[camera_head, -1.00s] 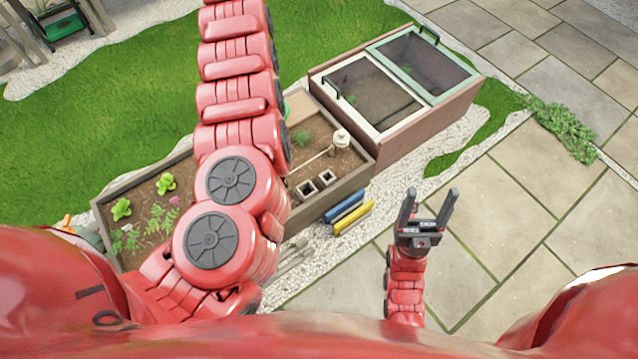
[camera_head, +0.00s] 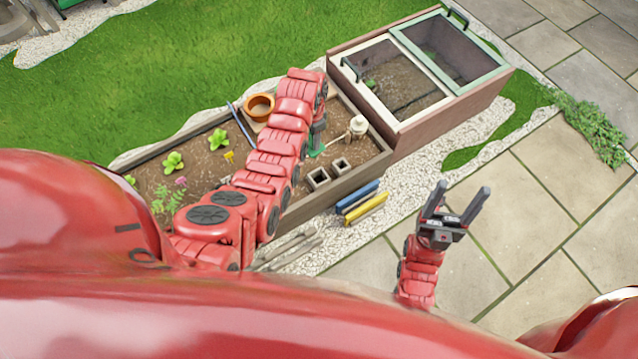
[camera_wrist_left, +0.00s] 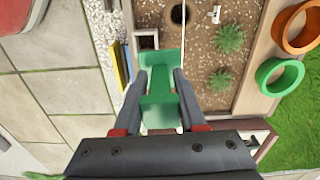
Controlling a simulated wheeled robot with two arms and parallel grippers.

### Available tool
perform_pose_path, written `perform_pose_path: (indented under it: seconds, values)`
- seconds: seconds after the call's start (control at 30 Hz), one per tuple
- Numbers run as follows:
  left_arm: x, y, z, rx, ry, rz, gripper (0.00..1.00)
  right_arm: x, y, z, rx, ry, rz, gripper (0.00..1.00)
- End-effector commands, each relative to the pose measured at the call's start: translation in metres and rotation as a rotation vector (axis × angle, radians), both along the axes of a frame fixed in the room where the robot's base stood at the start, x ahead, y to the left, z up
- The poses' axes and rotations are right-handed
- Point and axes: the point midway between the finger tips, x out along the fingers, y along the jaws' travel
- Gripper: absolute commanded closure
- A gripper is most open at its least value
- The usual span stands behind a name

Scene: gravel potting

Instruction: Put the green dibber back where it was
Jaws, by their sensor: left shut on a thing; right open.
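My left gripper (camera_head: 318,133) is over the right half of the wooden planter bed (camera_head: 345,184). It is shut on a green tool, taken to be the green dibber (camera_head: 316,151). In the left wrist view, the green dibber (camera_wrist_left: 160,88) sits between the two fingers of my left gripper (camera_wrist_left: 163,74). My right gripper (camera_head: 455,212) is open and empty over the paving.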

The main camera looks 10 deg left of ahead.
Motion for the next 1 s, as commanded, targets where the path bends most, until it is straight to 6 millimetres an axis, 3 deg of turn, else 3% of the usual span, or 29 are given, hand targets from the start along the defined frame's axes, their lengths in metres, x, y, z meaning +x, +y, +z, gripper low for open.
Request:
perform_pose_path:
  seconds: [0.1,0.3,0.6,0.83,1.0]
  values:
    - [-0.017,-0.014,-0.024,-0.001,0.002,-0.029,1.0,0.0,0.0,-0.004,0.0,0.0,0.0,0.33]
    - [-0.028,-0.023,-0.04,0.004,0.001,-0.046,1.0,0.0,0.0,-0.006,0.0,0.0,0.0,0.33]
    - [-0.029,-0.023,-0.089,0.003,0.003,-0.047,1.0,0.0,0.0,-0.021,0.0,0.0,0.0,0.33]
    - [-0.027,-0.023,-0.106,0.003,-0.002,-0.047,1.0,0.0,0.0,-0.026,0.0,0.0,0.0,0.33]
    - [-0.027,-0.024,-0.129,0.004,0.001,-0.046,1.0,0.0,0.0,-0.036,0.0,0.0,0.0,0.33]
